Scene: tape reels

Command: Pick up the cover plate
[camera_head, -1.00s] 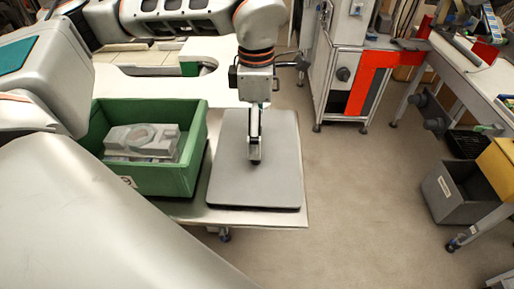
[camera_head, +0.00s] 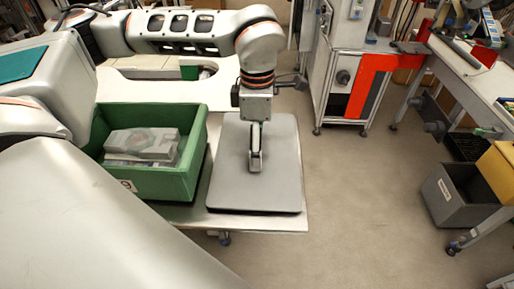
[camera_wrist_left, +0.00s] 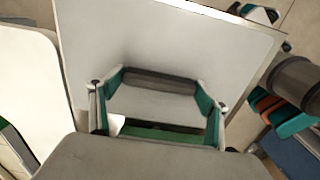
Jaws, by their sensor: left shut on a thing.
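The cover plate appears to be the flat grey plate (camera_head: 228,185) with rounded corners on the metal table in the head view. My left gripper (camera_head: 256,163) points down over its middle. In the left wrist view my left gripper (camera_wrist_left: 160,84) is shut on a dark grey bar, which looks like a handle on the plate. Whether the plate is clear of the table cannot be told. The right gripper is not in view.
A green bin (camera_head: 180,184) with grey parts (camera_head: 142,143) in it stands directly left of the plate. A white table (camera_head: 120,88) lies behind. Open floor (camera_head: 365,190) is to the right, with a grey crate (camera_head: 460,196) farther off.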

